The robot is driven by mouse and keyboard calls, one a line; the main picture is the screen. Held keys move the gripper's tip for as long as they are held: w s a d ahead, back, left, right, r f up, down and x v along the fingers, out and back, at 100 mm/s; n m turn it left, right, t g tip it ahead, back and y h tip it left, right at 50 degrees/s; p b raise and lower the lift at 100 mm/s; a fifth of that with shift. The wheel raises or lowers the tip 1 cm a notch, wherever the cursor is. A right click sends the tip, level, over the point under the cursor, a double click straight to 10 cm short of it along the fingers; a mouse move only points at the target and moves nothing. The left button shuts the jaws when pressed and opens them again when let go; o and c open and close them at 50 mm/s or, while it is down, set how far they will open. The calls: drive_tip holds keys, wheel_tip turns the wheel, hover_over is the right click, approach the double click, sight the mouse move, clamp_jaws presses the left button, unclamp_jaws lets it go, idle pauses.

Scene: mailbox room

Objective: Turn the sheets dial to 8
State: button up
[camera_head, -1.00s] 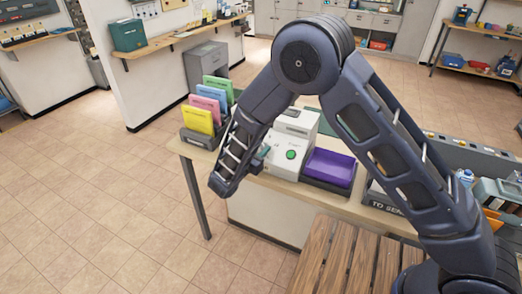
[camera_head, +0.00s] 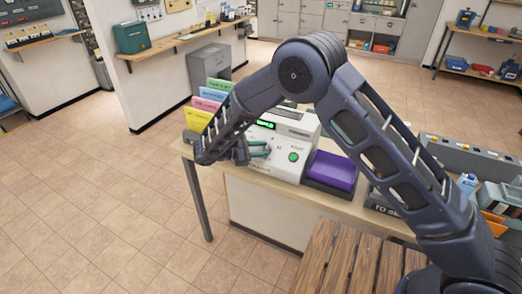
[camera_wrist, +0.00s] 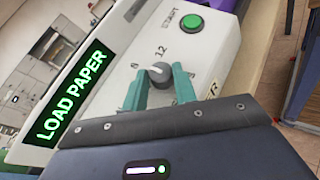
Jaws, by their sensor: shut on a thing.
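The sheets dial (camera_wrist: 160,72) is a small grey knob on the front panel of a white machine (camera_head: 292,143). In the wrist view printed numbers surround it, with 12 readable near its top and a likely 8 to its left. My gripper (camera_wrist: 158,84) has its teal fingers on either side of the knob and is shut on it. In the head view my gripper (camera_head: 258,148) is at the machine's front, and the dial is hidden there. The knob's exact pointing direction is unclear. The display (camera_wrist: 72,93) reads LOAD PAPER in green.
A green button (camera_wrist: 192,22) sits on the same panel, right of the dial in the head view. A purple tray (camera_head: 331,171) stands right of the machine. Coloured folders (camera_head: 198,120) stand in a rack to the left, close to my arm.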

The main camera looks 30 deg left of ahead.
drive_tip(key=shift+m+g, duration=0.4)
drive_tip(key=o, duration=1)
drive_tip(key=shift+c, duration=0.2)
drive_tip(key=shift+a, duration=0.1)
drive_tip(key=v, duration=1)
drive_tip(key=shift+s+a, duration=0.25)
